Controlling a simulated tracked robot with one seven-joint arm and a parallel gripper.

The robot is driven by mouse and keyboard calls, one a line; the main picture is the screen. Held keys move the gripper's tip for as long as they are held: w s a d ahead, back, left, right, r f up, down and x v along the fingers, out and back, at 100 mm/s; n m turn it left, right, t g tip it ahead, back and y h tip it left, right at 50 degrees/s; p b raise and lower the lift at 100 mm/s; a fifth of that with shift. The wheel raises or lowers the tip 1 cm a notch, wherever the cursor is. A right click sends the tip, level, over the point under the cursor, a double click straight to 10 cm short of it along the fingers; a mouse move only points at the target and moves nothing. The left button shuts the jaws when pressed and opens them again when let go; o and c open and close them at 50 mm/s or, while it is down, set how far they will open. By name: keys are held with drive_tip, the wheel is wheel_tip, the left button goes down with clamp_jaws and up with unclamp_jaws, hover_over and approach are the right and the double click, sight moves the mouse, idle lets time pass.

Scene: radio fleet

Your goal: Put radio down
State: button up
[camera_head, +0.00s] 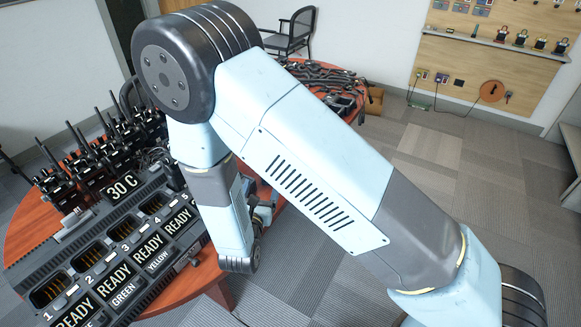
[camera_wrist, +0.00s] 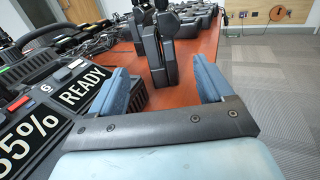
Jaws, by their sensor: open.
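In the wrist view a black radio (camera_wrist: 160,58) stands upright on the red-brown table (camera_wrist: 128,58). It is between and just beyond the fingertips of my gripper (camera_wrist: 160,80). The two blue fingers are wide apart, with a visible gap on each side of the radio. Whether any finger touches it is not visible, but none appears to. In the head view my arm hides the radio and most of the gripper.
A charger bank (camera_head: 110,240) with READY displays lies on the table's near side. Several radios with antennas (camera_head: 85,165) stand behind it. Dark items (camera_head: 320,75) crowd the far table. A chair (camera_head: 292,30) stands beyond. Carpeted floor (camera_head: 430,145) is open at right.

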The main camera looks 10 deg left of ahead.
drive_tip(key=w+d+r+m+g+h, duration=0.2)
drive_tip(key=w+d+r+m+h, duration=0.1)
drive_tip(key=d+r+m+h, duration=0.3)
drive_tip(key=w+d+r+m+g+h, duration=0.25)
drive_tip(key=d+r, duration=0.25)
drive_tip(key=d, duration=0.3)
drive_tip(key=d+r+m+g+h, duration=0.25)
drive_tip(key=d+r+m, duration=0.2)
drive_tip(key=d, duration=0.25)
drive_tip(key=d+r+m+g+h, duration=0.1)
drive_tip(key=d+r+m+g, duration=0.35)
drive_tip(key=d, duration=0.25)
drive_tip(key=s+d+r+m+g+y, duration=0.5)
drive_tip(key=s+d+r+m, duration=0.1)
drive_tip(key=s+d+m, duration=0.45)
drive_tip(key=s+d+r+m+t+y, duration=0.2)
drive_tip(key=s+r+m+t+y, duration=0.2)
drive_tip(key=s+r+m+y, duration=0.3)
wheel_tip(320, 180, up, 2)
drive_tip(key=shift+s+d+m, duration=0.2)
drive_tip(key=shift+s+m, duration=0.3)
